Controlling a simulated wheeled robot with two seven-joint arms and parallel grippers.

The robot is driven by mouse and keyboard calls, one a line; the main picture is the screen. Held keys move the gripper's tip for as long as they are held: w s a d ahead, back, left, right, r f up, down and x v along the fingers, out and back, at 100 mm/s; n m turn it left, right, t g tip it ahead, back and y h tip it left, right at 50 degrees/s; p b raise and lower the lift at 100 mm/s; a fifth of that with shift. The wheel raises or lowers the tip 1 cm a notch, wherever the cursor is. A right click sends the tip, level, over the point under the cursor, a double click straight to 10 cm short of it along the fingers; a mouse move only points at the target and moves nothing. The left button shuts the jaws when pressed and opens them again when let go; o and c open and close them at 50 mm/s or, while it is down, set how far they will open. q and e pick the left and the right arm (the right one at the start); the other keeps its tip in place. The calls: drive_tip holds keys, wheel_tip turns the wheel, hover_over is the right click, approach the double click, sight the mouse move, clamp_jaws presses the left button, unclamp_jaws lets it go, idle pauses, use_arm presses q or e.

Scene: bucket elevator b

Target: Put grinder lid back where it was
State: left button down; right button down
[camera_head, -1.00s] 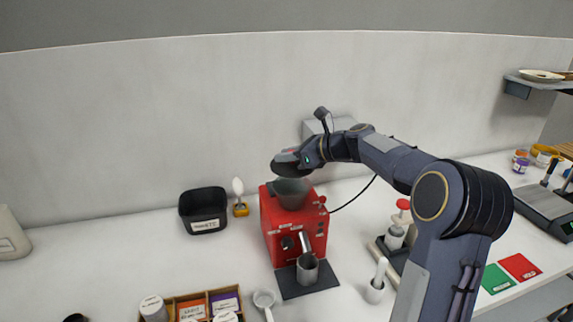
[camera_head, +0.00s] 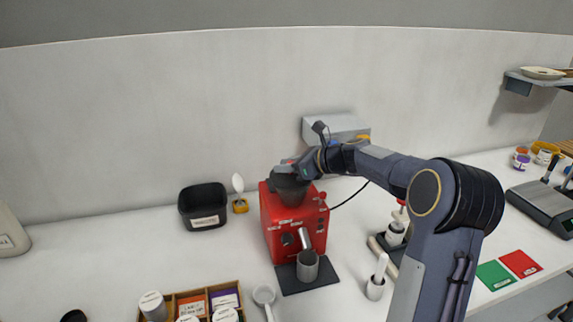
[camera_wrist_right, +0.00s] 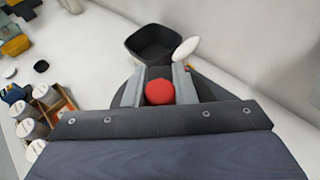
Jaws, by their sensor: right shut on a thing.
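The red grinder (camera_head: 292,226) stands on the counter in the middle of the head view, with a dark hopper on top. My right gripper (camera_head: 290,178) is right at the hopper's top and hides most of it. In the right wrist view, the gripper (camera_wrist_right: 160,90) is shut on the red knob (camera_wrist_right: 159,91) of the grinder lid. The dark disc of the lid (camera_wrist_right: 125,95) shows beside the fingers. The lid is at the hopper's mouth; I cannot tell whether it is fully seated. My left gripper is not in view.
A black bin (camera_head: 203,207) and a yellow holder with a white spoon (camera_head: 239,190) stand left of the grinder. A grey cup (camera_head: 307,266) stands on the dark mat (camera_head: 322,280) in front. A wooden box of jars (camera_head: 238,288) lies front left.

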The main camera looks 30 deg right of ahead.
drive_tip(key=c, duration=1.2)
unclamp_jaws()
drive_tip(key=shift+r, duration=0.1)
drive_tip(key=shift+r, duration=0.35)
drive_tip(key=b+v, duration=0.1)
drive_tip(key=v, duration=1.1)
drive_tip(key=shift+r, duration=0.15)
drive_tip(key=s+a+f+n+g, duration=0.2)
drive_tip(key=s+a+n, duration=0.4)
drive_tip(key=s+a, duration=0.1)
drive_tip(key=s+a+f+n+g, duration=0.2)
drive_tip(key=s+a+n, duration=0.4)
drive_tip(key=a+n, duration=0.15)
drive_tip(key=s+a+f+n+h, duration=0.1)
drive_tip(key=s+a+f+n, duration=0.1)
drive_tip(key=s+f+n, duration=0.2)
drive_tip(key=s+a+f+n+g+h, duration=0.1)
drive_tip(key=s+a+f+n, duration=0.2)
drive_tip(key=s+n, duration=0.2)
drive_tip(key=s+a+f+n+h, duration=0.1)
drive_tip(key=s+a+f+n, duration=0.1)
drive_tip(key=s+f+n, duration=0.2)
drive_tip(key=shift+s+a+f+n+g, duration=0.1)
drive_tip(key=shift+s+f+n+g, duration=0.1)
drive_tip(key=shift+s+n, duration=0.4)
drive_tip(key=shift+s+a+f+n+g, duration=0.1)
drive_tip(key=shift+s+n+g, duration=0.15)
drive_tip(key=shift+s, duration=0.65)
